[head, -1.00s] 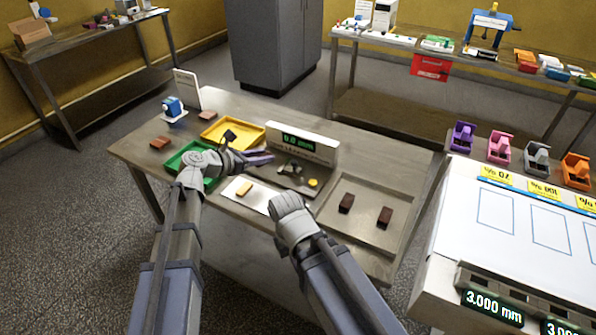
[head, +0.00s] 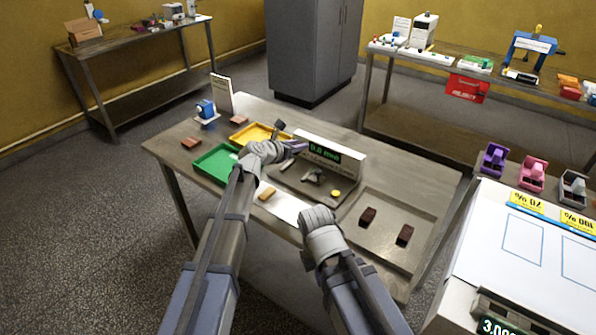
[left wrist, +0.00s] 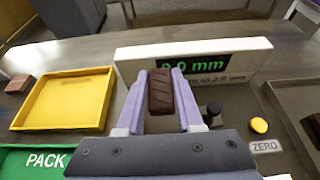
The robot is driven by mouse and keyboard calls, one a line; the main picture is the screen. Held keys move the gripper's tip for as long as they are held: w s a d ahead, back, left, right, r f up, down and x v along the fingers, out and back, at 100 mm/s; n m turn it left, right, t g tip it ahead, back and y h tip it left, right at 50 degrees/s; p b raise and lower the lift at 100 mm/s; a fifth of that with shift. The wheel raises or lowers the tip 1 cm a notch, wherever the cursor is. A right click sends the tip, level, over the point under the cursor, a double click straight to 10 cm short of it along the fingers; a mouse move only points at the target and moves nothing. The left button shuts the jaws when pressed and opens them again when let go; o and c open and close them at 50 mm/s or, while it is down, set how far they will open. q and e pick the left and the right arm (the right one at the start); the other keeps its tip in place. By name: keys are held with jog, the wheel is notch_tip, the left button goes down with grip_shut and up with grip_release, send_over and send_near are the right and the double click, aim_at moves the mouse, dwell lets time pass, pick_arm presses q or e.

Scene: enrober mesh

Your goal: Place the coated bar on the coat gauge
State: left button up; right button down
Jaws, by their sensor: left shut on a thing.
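My left gripper (head: 300,147) is shut on a dark brown coated bar. In the left wrist view the ridged bar (left wrist: 161,92) stands between the two lilac fingers (left wrist: 160,100), in front of the gauge's display. The coat gauge (head: 350,168) is a grey unit with a white display panel; its green digits look like 0.0 mm. The panel also shows in the left wrist view (left wrist: 255,55), with a yellow button (left wrist: 259,125) beside a ZERO label. The bar is held above the bench near the gauge's left end. My right gripper (head: 322,228) hangs over the bench's front; its fingers are hidden.
A yellow tray (head: 236,137) and a green PACK tray (head: 203,172) lie left of the gauge. A tan bar (head: 266,193) lies on a white sheet. A recessed tray at right holds two dark bars (head: 367,216) (head: 404,234). A white sign (head: 221,92) stands at the back left.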

aim_at(298, 172)
pick_arm(q)
jog(key=shift+f+b, duration=4.05)
jog(key=shift+f, duration=0.5)
jog(key=shift+f, duration=0.2)
jog(key=o, duration=0.7)
jog(key=shift+r, duration=0.2)
jog(key=shift+s+a+r, duration=0.15)
jog(key=shift+s+r, duration=0.05)
jog(key=p+v, duration=0.4)
jog(key=v, duration=0.6)
jog(key=shift+s+r, duration=0.15)
jog(key=shift+s, duration=0.05)
jog(key=shift+s+a+r+p, duration=0.1)
jog(key=shift+s+a+p, duration=0.2)
jog(key=shift+s+a, duration=0.05)
